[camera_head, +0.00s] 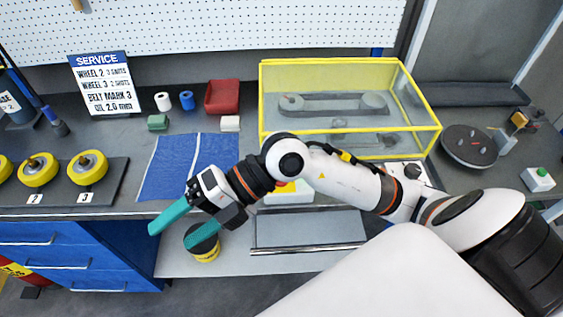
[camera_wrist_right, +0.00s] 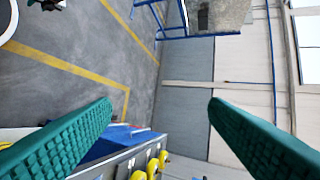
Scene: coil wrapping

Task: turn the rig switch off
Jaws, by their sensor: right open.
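The rig is a belt and two pulleys (camera_head: 333,103) inside a clear case with a yellow frame (camera_head: 350,137). A white panel with a dark knob (camera_head: 412,172) sits at the case's front right, partly behind my right arm. A white and yellow box with a red part (camera_head: 288,192) is also partly hidden by that arm. I cannot tell which of these is the rig switch, or its setting. My right gripper (camera_head: 170,236) has teal fingers, open and empty, at the bench's front edge, left of both. The right wrist view shows the open fingers (camera_wrist_right: 160,125) with nothing between them.
A blue cloth (camera_head: 175,170) lies on the bench behind the gripper. A yellow and black can (camera_head: 205,246) stands close by the fingers. Yellow wheels (camera_head: 88,168) sit on a dark board at left. A green-button box (camera_head: 539,179) and a round dark plate (camera_head: 468,146) are at right.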

